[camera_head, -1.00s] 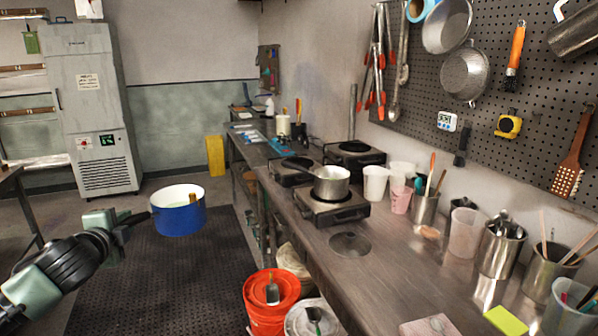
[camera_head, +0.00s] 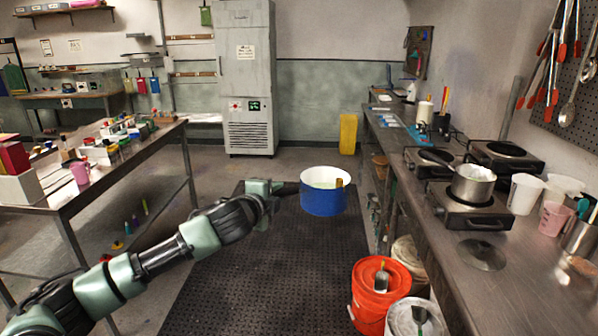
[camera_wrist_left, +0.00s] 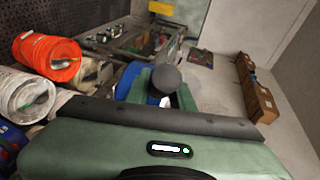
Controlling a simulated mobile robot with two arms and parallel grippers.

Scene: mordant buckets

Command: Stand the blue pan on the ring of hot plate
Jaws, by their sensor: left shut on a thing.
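The blue pan (camera_head: 323,203), white inside with a brownish item at its rim, hangs level in the air over the dark floor mat. My left gripper (camera_head: 276,189) is shut on its handle at the pan's left side. In the left wrist view the jaws (camera_wrist_left: 163,85) close around the grey handle, with part of the blue pan (camera_wrist_left: 133,86) beyond. Hot plates stand on the right-hand bench: the near one (camera_head: 477,217) bears a steel pot, the back left one (camera_head: 424,168) bears a dark pan, and the back right one (camera_head: 503,152) looks empty. My right gripper is out of view.
An orange bucket (camera_head: 380,297) and a white bucket (camera_head: 416,320) stand on the floor beside the steel bench (camera_head: 525,270). A round metal disc (camera_head: 482,254) lies on the bench before the near hot plate. Cups stand right of it. A cluttered table (camera_head: 60,201) is at left.

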